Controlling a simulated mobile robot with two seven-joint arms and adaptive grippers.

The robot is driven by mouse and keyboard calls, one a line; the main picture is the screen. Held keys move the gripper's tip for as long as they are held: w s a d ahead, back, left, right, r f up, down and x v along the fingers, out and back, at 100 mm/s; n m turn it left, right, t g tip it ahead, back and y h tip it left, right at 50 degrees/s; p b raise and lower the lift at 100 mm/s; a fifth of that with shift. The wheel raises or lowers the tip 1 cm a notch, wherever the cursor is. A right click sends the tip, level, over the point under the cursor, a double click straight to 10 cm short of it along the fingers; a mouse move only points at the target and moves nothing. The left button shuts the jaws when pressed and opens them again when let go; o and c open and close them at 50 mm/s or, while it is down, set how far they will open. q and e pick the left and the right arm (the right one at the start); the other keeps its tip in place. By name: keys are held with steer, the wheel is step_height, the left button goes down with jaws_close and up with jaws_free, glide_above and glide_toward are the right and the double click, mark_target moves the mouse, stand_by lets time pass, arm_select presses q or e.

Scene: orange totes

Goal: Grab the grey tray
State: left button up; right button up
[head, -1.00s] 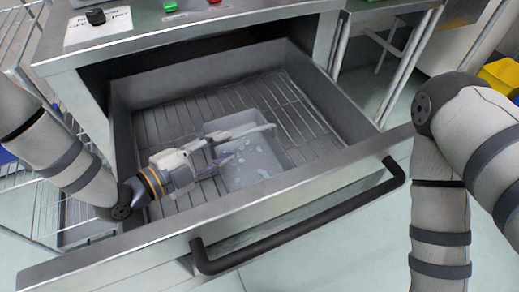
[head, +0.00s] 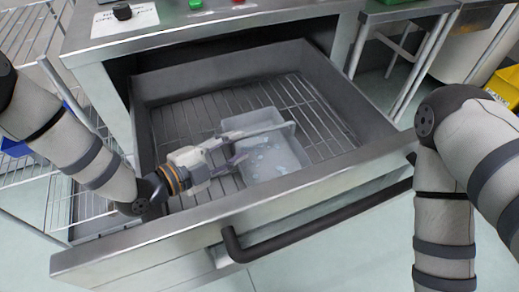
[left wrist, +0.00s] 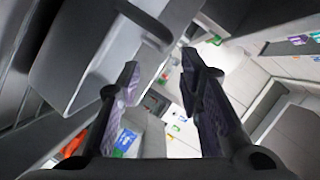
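The grey tray (head: 272,160) lies on the wire rack inside the open drawer. It is a shallow, light grey tray with pale patches on its floor. My left gripper (head: 238,149) reaches over the drawer's left side to the tray's left edge. Its fingertips overlap that edge in the head view; I cannot tell whether they touch it. In the left wrist view my left gripper (left wrist: 165,88) has its two fingers well apart, with nothing clearly held between them. My right arm shows at the right of the head view, but its gripper is out of frame.
The metal drawer (head: 300,192) has raised walls and a black handle (head: 320,222) on its front. A counter with a paper sign (head: 125,20) overhangs the drawer's back. A wire shelf (head: 35,185) stands left. A yellow bin (head: 505,85) is at far right.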

mark_target(258, 133)
arm_select(q)
steer(key=x, duration=0.4)
steer(key=b+x, duration=0.1)
steer(key=x, duration=0.4)
steer(key=shift+w+a+r, duration=0.1)
steer(key=shift+w+a, duration=0.05)
steer(key=shift+w, duration=0.15)
steer(key=shift+r, duration=0.1)
jaws_close()
